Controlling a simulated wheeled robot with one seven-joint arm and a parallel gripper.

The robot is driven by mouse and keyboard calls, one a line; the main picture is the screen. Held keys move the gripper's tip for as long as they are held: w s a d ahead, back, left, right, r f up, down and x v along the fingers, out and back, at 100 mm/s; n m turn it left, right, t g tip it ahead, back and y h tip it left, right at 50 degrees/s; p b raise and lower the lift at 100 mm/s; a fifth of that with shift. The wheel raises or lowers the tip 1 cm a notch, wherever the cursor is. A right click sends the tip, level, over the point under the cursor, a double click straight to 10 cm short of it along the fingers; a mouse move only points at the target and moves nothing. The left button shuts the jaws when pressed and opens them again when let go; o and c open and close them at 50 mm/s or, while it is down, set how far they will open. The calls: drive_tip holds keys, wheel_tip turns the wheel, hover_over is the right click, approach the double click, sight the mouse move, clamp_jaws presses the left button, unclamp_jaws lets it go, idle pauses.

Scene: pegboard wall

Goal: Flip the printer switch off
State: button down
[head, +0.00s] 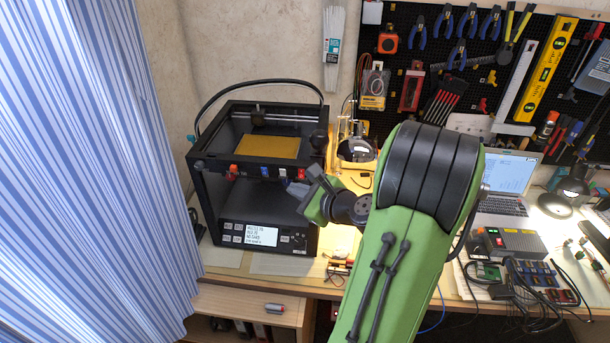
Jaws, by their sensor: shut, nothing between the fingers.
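The printer (203,167) is a black open-framed box on the bench, left of centre, with a yellow plate (268,147) inside its top. Small red (233,170) and blue (265,171) parts sit along its upper front bar. A lit screen (262,235) and several buttons are on its lower front panel. My gripper (299,190) is shut and empty, in front of the printer's upper right front. I cannot tell whether it touches the printer. My green arm hides the bench right of it.
A striped blue curtain (95,150) hangs close at the printer's left. A pegboard of tools (470,50) is on the back wall. A laptop (508,178), a grey box (512,243) and cables crowd the bench at right.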

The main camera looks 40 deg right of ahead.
sight(301, 173)
drive_tip(key=w+d+f, duration=0.3)
drive_tip(key=w+d, duration=0.2)
drive_tip(key=d, duration=0.1)
drive_tip(key=shift+f, duration=0.4)
drive_tip(key=shift+d, duration=0.1)
idle(1.8)
drive_tip(key=shift+w+d+f, duration=0.15)
drive_tip(key=shift+w+d, duration=0.1)
drive_tip(key=shift+d, duration=0.05)
drive_tip(key=shift+w+d+f, duration=0.15)
drive_tip(key=shift+d, duration=0.1)
idle(0.7)
drive_tip(key=shift+s+a+r+p, duration=0.35)
drive_tip(key=shift+s+a, duration=0.15)
drive_tip(key=shift+a, duration=0.1)
